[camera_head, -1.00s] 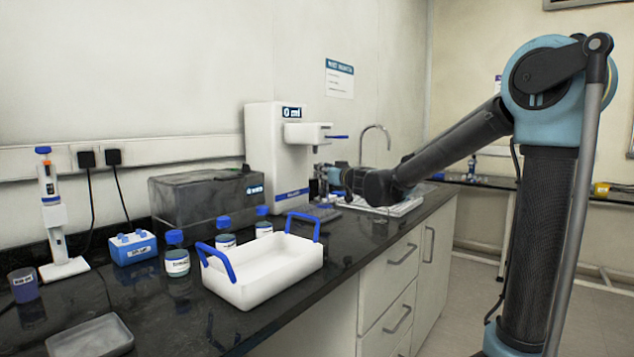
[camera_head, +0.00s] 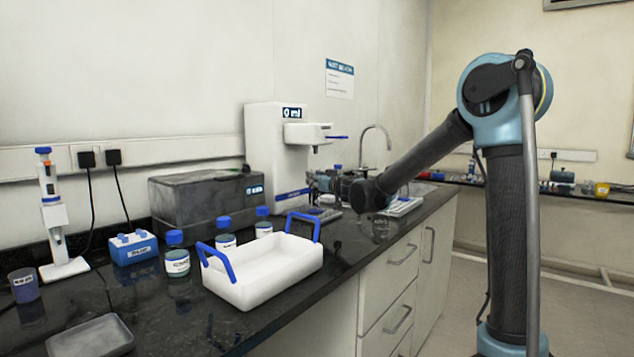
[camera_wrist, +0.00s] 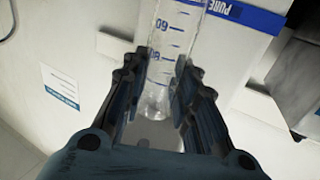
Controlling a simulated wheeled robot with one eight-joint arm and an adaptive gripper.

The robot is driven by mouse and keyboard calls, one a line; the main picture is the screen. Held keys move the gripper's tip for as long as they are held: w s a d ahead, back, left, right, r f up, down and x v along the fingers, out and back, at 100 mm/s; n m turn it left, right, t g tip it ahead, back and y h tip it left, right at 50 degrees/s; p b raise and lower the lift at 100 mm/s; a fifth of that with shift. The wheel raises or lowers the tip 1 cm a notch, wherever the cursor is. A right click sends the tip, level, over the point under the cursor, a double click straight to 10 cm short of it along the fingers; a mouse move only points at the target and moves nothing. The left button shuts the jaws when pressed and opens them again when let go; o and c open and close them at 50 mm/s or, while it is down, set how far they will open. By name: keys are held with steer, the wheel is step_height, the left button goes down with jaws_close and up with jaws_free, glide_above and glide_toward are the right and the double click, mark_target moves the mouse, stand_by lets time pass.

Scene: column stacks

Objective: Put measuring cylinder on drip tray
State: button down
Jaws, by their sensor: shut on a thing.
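The clear measuring cylinder (camera_wrist: 170,45), with blue graduations, is between the two dark fingers of my gripper (camera_wrist: 158,92) in the wrist view. The gripper is shut on it. In the head view my gripper (camera_head: 322,182) is just right of the white water purifier (camera_head: 276,155), below its dispensing arm; the cylinder cannot be made out there. A flat grey piece at the purifier's foot, which looks like the drip tray (camera_head: 326,214), lies below the gripper. Whether the cylinder touches anything is not clear.
The purifier body (camera_wrist: 222,55) stands close beside the cylinder in the wrist view. A white carrier with blue handles (camera_head: 262,280), blue-capped bottles (camera_head: 177,256) and a grey box (camera_head: 205,195) stand to the left. A tap (camera_head: 378,140) rises behind my arm.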

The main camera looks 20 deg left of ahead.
steer(key=c, duration=1.3)
jaws_free()
steer(key=v, duration=1.2)
steer(key=shift+r, duration=0.1)
